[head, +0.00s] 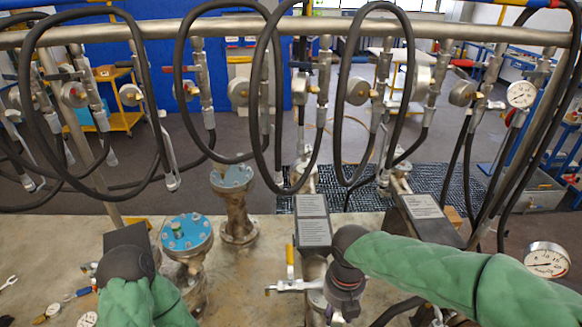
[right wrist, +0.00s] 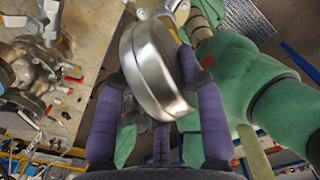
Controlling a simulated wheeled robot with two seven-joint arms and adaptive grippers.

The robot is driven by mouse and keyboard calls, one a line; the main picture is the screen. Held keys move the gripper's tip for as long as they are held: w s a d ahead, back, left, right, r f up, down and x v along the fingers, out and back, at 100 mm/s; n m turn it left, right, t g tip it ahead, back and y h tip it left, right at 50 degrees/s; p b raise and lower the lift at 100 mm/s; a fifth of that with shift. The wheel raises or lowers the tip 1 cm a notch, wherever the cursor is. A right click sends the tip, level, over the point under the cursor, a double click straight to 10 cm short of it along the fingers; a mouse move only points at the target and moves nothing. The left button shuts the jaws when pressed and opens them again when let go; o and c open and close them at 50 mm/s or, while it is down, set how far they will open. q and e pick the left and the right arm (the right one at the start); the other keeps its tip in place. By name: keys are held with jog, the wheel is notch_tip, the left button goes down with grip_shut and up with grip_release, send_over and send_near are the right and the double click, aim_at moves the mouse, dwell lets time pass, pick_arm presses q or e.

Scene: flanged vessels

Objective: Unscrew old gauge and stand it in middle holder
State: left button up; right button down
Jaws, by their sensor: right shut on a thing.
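My right gripper (head: 345,287) is low in the middle of the head view, below its dark wrist joint. In the right wrist view its purple fingers (right wrist: 160,80) are on both sides of a round, steel-cased gauge (right wrist: 152,72) and shut on it. The gauge shows its rim and case side; its dial face is turned away. In the head view I cannot make out the held gauge. Whether its thread is still engaged is hidden. My left arm comes in at the lower left, but its fingers are hidden. I cannot pick out the middle holder.
A yellow-handled valve (head: 290,262) stands just left of my right gripper. A blue-topped flanged vessel (head: 187,235) stands on the bench near my left arm. Another gauge (head: 547,260) shows at the right edge. Black hoses (head: 180,95) hang from a pipe (head: 240,25) across the back.

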jog(key=shift+s+d+f+n, duration=0.1)
jog(key=shift+s+d+n, duration=0.1)
jog(key=shift+n, duration=0.8)
jog(key=c, duration=0.8)
grip_release()
jog(key=shift+c, duration=0.2)
jog(key=shift+o, duration=0.8)
jog(key=shift+d, duration=0.2)
jog(key=shift+w+r, duration=0.1)
jog(key=shift+r, duration=0.3)
notch_tip(320, 180, up, 11)
jog(key=shift+a+r, duration=0.15)
jog(key=shift+r, duration=0.05)
